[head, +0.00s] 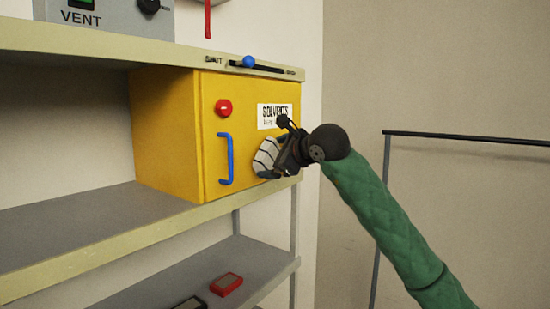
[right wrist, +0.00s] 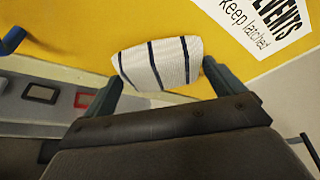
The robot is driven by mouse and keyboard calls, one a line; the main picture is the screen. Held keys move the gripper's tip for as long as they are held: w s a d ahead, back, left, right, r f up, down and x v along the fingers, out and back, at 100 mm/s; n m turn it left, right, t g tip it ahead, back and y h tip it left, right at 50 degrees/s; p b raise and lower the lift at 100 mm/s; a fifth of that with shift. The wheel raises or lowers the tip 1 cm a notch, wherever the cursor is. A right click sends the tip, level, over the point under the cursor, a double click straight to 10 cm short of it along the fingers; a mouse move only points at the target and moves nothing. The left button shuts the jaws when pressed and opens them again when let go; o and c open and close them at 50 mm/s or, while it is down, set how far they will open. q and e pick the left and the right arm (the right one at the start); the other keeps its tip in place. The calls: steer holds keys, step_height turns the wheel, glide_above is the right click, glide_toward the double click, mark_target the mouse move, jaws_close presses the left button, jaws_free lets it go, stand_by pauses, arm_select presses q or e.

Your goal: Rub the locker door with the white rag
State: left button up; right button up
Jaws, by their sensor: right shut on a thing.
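The yellow locker (head: 165,130) stands on a shelf, its door (head: 240,108) closed, with a blue handle (head: 228,158), a red button (head: 223,107) and a white "SOLVENTS" label (head: 272,115). My right gripper (head: 275,160) is at the lower right of the door, shut on the white rag (head: 264,156) with dark stripes. In the right wrist view the rag (right wrist: 158,64) is between the two fingers, against or very close to the yellow door (right wrist: 80,30); I cannot tell whether it touches. My left gripper is not in view.
A shelf edge (head: 130,240) runs just below the locker. An upper board (head: 120,48) carries a blue knob (head: 249,61) on a slider above the door. Red (head: 226,284) and dark devices lie on the lower shelf. A dark rail (head: 470,137) stands at the right.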

steer(key=shift+w+a+b, duration=0.35)
steer(key=shift+w+a, duration=0.2)
steer(key=shift+a, duration=0.15)
stand_by(0.5)
steer(key=shift+w+d, duration=0.1)
